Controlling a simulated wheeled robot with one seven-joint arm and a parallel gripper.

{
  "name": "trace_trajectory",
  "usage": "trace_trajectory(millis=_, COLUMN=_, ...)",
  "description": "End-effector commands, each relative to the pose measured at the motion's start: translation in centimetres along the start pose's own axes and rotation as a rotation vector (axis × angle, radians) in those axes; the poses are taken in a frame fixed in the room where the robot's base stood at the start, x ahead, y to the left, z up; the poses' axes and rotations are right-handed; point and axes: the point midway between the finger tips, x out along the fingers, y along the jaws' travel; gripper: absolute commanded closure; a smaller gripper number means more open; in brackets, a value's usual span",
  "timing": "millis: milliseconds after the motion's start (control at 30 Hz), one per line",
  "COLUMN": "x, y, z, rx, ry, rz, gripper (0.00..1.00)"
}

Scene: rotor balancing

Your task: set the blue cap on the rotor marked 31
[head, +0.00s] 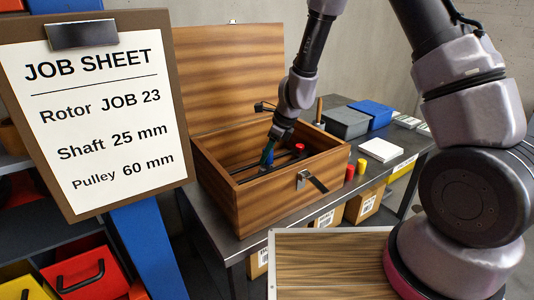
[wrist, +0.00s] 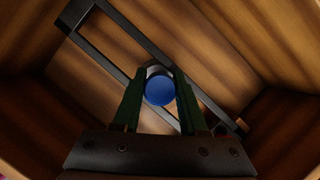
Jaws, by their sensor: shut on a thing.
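My gripper (head: 267,156) reaches down into an open wooden box (head: 275,200). Its green fingers (wrist: 160,73) are shut on the blue cap (wrist: 160,91), which shows as a round blue disc in the wrist view. A small patch of the blue cap (head: 271,157) shows beside the fingers in the head view. A pale grey round part (wrist: 154,70) shows just behind the cap; whether they touch I cannot tell. A black rectangular frame (wrist: 92,62) lies in the box beneath. I see no number 31 on any rotor.
A red cap (head: 299,148) shows inside the box on the right. The lid (head: 230,85) stands open behind. A job sheet (head: 105,120) reads Rotor JOB 23, Shaft 25 mm, Pulley 60 mm. Red and yellow cylinders (head: 361,167) and a white block (head: 380,150) stand right.

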Motion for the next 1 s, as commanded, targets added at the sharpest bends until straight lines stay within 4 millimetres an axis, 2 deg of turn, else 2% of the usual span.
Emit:
trace_trajectory(millis=667, x=1.3, y=0.0, z=-0.5, rx=0.000, ry=-0.001, rz=0.000, gripper=1.00)
trace_trajectory(millis=700, x=1.3, y=0.0, z=-0.5, rx=-0.001, ry=-0.001, rz=0.000, gripper=0.47)
trace_trajectory(millis=1000, x=1.3, y=0.0, z=-0.5, rx=-0.001, ry=0.000, rz=0.000, gripper=0.46)
